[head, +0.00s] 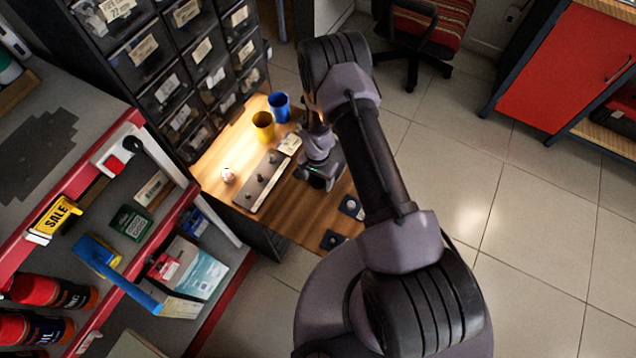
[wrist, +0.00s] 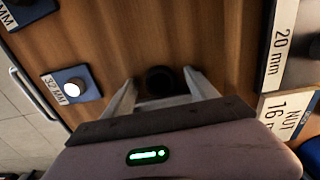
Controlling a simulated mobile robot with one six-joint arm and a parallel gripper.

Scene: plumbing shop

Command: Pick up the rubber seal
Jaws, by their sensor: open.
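A black round ring, which looks like the rubber seal (wrist: 160,78), lies on the brown wooden tabletop in the wrist view. My gripper (wrist: 160,82) is open, with one pale finger on each side of the seal and a gap showing on both sides. I cannot tell how high the fingertips are above the wood. In the head view my gripper (head: 318,178) points down over the wooden bench (head: 285,205), and the seal is hidden there.
A blue pad labelled 32 MM (wrist: 72,85) lies left in the wrist view. A grey pegged board (head: 262,182), a yellow cup (head: 263,127), a blue cup (head: 280,107) and a small whitish object (head: 228,175) stand on the bench. Drawers (head: 190,60) rise behind.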

